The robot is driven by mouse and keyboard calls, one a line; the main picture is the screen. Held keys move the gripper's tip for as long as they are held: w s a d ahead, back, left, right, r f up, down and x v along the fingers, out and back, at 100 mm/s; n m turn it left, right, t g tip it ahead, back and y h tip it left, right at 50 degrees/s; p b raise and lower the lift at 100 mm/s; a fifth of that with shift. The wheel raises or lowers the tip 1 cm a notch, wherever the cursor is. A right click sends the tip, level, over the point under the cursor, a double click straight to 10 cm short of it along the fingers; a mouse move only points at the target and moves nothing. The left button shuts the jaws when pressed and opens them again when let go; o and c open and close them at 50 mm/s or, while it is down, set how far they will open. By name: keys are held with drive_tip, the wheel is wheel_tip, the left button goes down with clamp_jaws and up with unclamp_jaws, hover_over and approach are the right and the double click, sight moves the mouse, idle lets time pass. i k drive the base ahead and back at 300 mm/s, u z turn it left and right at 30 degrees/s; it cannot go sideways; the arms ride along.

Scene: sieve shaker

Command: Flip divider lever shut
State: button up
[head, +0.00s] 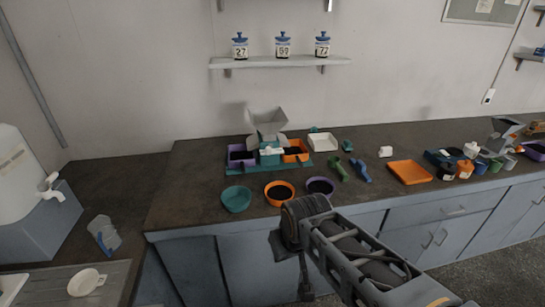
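The divider stands on a teal base (233,171) on the dark counter, with a pale grey hopper (267,118) on top. A purple bin (240,163) is on its left and an orange bin (303,158) on its right, both with dark contents. A small white part (272,150) shows at the divider's front, between the bins; I cannot tell if it is the lever or how it is set. My arm reaches in from the lower right. What looks like my gripper (306,291) hangs low in front of the cabinets, well away from the divider; its fingers are too unclear to read.
A teal bowl (236,208), an orange bowl (268,201) and a purple bowl (320,194) stand in front of the divider. Green (339,178) and blue (361,177) scoop-like pieces and an orange tray (410,180) lie to the right. Labelled jars stand on the wall shelf (280,62).

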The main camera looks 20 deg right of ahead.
sight(268, 149)
drive_tip(key=u, duration=0.5)
drive_tip(key=i, duration=0.95)
drive_tip(key=z, duration=0.75)
